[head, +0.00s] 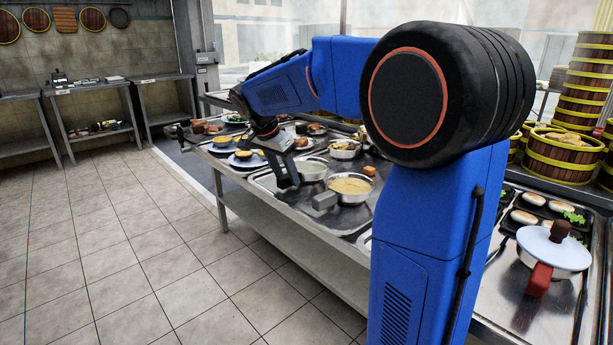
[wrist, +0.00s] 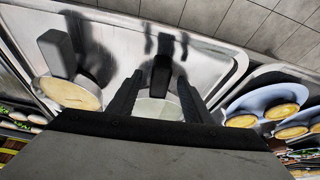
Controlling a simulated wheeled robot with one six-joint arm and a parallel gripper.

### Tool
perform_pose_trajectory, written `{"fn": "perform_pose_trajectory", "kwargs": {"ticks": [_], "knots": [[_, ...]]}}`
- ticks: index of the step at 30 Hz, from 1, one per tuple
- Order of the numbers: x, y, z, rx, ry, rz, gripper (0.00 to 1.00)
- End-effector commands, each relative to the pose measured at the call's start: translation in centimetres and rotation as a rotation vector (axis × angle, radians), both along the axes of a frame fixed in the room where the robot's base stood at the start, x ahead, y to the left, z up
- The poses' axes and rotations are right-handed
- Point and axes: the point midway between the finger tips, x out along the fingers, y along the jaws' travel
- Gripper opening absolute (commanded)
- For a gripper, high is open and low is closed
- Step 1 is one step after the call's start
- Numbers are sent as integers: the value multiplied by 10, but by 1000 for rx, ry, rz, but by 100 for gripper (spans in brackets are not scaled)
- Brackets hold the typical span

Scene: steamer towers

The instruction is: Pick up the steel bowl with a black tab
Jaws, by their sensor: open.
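The steel bowl with a black tab (wrist: 157,110) lies below my gripper in the wrist view. Its black tab (wrist: 160,75) shows between my fingertips, with a finger on each side. In the head view the bowl (head: 313,169) stands on the steel counter just right of my gripper (head: 286,182), and I cannot make out its tab there. My gripper is open and points down; it also shows in the wrist view (wrist: 159,79). I cannot tell whether the fingers touch the tab. The bowl's lower part in the wrist view is hidden by my gripper.
A similar bowl of yellow food (head: 350,186) with a grey tab (head: 323,201) stands close by on the right. Blue plates (head: 247,160) with yellow items lie to the left. A lidded pot (head: 554,248) and steamer towers (head: 565,153) stand far right. The floor in front is clear.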

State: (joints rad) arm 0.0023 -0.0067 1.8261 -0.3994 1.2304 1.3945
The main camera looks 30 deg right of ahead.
Motion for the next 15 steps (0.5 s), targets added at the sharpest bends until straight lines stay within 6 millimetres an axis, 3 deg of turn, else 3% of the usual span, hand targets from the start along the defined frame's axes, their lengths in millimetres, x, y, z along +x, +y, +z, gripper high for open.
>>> {"fn": "perform_pose_trajectory", "kwargs": {"ticks": [6,14,15], "knots": [[2,-8,-19,0,-1,0,45],[3,-8,-21,0,-1,0,45],[3,-8,-21,0,-1,0,36]]}}
